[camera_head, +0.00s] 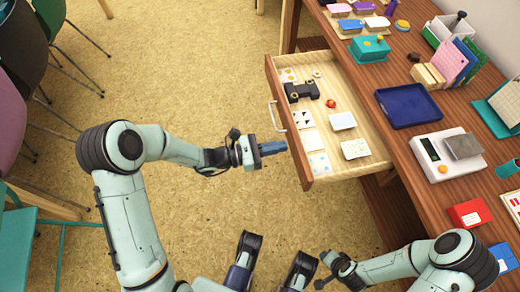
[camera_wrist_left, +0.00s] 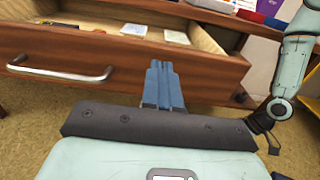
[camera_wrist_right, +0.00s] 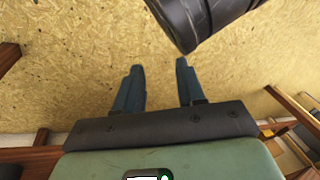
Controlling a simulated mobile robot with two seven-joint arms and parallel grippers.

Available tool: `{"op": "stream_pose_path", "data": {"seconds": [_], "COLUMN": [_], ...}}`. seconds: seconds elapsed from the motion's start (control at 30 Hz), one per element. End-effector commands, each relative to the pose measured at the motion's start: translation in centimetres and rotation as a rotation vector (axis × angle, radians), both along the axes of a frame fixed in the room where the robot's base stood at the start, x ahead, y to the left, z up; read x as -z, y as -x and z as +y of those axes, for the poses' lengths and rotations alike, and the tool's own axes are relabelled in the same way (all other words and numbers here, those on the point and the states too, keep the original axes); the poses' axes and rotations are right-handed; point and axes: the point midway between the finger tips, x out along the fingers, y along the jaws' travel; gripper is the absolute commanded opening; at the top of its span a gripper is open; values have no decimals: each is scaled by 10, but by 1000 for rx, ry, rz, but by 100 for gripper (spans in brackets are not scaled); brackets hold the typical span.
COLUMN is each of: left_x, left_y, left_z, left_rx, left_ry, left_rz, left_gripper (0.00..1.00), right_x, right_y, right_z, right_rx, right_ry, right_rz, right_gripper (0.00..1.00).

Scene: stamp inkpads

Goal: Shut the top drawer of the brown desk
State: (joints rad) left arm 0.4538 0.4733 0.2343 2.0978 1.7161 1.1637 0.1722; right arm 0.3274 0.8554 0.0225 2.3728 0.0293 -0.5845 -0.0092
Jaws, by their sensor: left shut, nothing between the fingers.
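The top drawer (camera_head: 287,126) of the brown desk (camera_head: 408,190) is pulled well out, with its metal handle (camera_head: 277,116) facing left. A black hole punch (camera_head: 302,91), a small red item (camera_head: 331,103) and several cards lie inside. My left gripper (camera_head: 286,147) is shut and empty, close to the drawer front beyond the handle's near end. In the left wrist view its fingers (camera_wrist_left: 163,84) point at the drawer front (camera_wrist_left: 110,50), right of the handle (camera_wrist_left: 62,73); contact cannot be told. My right gripper (camera_wrist_right: 160,85) is open and empty above the floor.
The desktop holds a blue tray (camera_head: 408,105), a scale (camera_head: 447,153), a red box (camera_head: 469,214), a teal box (camera_head: 369,48) and several inkpads. Chairs (camera_head: 20,50) stand at the left. The floor (camera_head: 190,70) left of the drawer is clear.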

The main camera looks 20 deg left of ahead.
Motion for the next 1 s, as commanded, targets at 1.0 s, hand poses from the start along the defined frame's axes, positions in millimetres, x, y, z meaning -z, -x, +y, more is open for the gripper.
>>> {"op": "stream_pose_path", "data": {"seconds": [1.0], "left_x": [0], "left_y": [-36], "left_z": [-56], "left_rx": [6], "left_ry": [2], "left_rz": [-3], "left_gripper": [0], "right_x": [16], "right_y": [17], "right_z": [-2], "right_rx": [3], "right_ry": [-3], "right_rz": [57], "right_gripper": [39]}}
